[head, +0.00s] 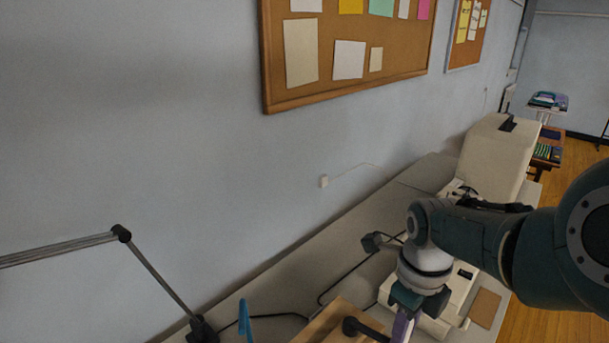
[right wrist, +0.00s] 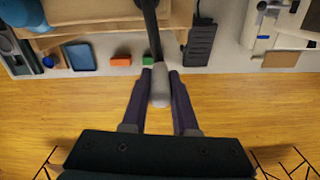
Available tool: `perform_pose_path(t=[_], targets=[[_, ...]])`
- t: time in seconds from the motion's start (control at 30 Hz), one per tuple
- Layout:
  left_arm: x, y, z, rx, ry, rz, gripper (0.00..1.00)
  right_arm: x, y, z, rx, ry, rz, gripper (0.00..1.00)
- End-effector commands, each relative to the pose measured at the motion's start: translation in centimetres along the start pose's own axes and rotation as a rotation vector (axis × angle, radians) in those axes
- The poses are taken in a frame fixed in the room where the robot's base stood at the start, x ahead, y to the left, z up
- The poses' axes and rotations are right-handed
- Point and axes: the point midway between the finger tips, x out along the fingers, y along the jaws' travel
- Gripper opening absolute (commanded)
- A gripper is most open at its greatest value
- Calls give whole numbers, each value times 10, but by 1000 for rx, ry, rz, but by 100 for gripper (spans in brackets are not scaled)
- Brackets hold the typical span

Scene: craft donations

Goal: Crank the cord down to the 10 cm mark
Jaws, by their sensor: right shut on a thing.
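The crank's grey handle (right wrist: 159,88) is between the two dark fingers of my right gripper (right wrist: 160,78) in the right wrist view, and the gripper is shut on it. The black crank arm (right wrist: 152,28) runs from the handle up to a wooden body (right wrist: 100,14). In the head view, the wooden body (head: 330,322) is at the bottom edge, with a dark part of the crank (head: 358,328) by it. My right gripper (head: 402,326) is partly cut off there. The cord and the 10 cm mark are not visible. My left gripper is not in view.
A jointed lamp arm (head: 160,270) stands at the left. A beige machine (head: 497,155) stands farther along the table (head: 300,287).

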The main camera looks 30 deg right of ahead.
Motion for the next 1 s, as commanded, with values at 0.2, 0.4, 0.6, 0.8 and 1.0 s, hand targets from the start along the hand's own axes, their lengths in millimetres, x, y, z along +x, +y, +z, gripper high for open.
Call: perform_pose_path(t=[0.2, 0.4, 0.6, 0.8, 1.0], targets=[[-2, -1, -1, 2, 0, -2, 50, 0, 4, 1, 34, -5, 3, 0], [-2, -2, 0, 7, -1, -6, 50, 1, 4, 0, 40, -5, 2, 0], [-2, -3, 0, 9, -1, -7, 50, 1, 3, 0, 39, -5, 1, 29], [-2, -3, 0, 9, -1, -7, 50, 0, 3, 0, 38, -3, 0, 52], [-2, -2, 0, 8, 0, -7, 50, 0, 2, 0, 37, -2, 0, 57]])
